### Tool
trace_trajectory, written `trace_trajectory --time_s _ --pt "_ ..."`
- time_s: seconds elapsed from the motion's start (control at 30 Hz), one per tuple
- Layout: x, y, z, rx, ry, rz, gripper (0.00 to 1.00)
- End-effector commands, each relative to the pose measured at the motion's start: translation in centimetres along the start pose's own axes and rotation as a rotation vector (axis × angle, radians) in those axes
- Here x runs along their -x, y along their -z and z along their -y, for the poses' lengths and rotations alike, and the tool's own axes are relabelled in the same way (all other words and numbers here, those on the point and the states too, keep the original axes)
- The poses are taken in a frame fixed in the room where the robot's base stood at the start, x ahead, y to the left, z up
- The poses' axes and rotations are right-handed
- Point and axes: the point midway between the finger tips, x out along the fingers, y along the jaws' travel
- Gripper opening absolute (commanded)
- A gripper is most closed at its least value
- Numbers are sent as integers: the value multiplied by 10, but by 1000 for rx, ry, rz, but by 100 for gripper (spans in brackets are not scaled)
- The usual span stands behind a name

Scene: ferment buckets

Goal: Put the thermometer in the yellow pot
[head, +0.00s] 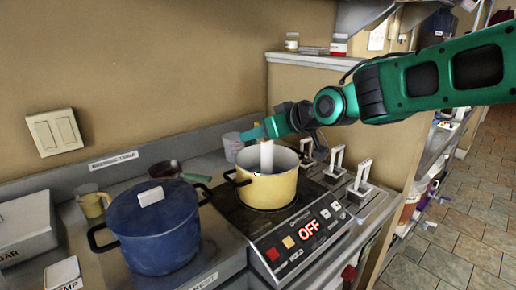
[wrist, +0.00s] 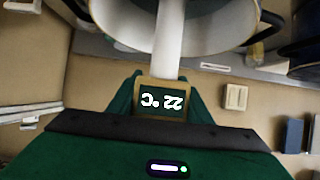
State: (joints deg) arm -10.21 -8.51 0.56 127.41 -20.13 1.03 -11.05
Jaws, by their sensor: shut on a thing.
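The yellow pot (head: 268,191) stands on a black hotplate, open at the top, with its pale inside showing. My gripper (head: 262,133) is above the pot's mouth and shut on the thermometer.
The hotplate's control panel (head: 306,234) shows OFF. A blue lidded pot (head: 155,232) stands to the left, with a yellow mug (head: 93,205) behind it. Several metal lever-like fittings (head: 361,178) line the counter to the right. A wall ledge (head: 310,60) holds small jars behind my arm.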

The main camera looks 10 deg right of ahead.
Motion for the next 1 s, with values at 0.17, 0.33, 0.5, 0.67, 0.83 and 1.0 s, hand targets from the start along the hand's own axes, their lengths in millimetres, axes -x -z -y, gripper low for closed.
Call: trace_trajectory --time_s 0.17,0.33,0.5,0.67,0.83,1.0 --pt "-10 -18 0 -2 1 3 1" --pt "-17 -31 0 0 0 0 1" --pt "-17 -30 0 1 0 -1 1" --pt "-18 -33 0 0 0 1 50" --pt "-18 -33 0 0 0 1 53" --pt "-17 -31 0 0 0 0 53"
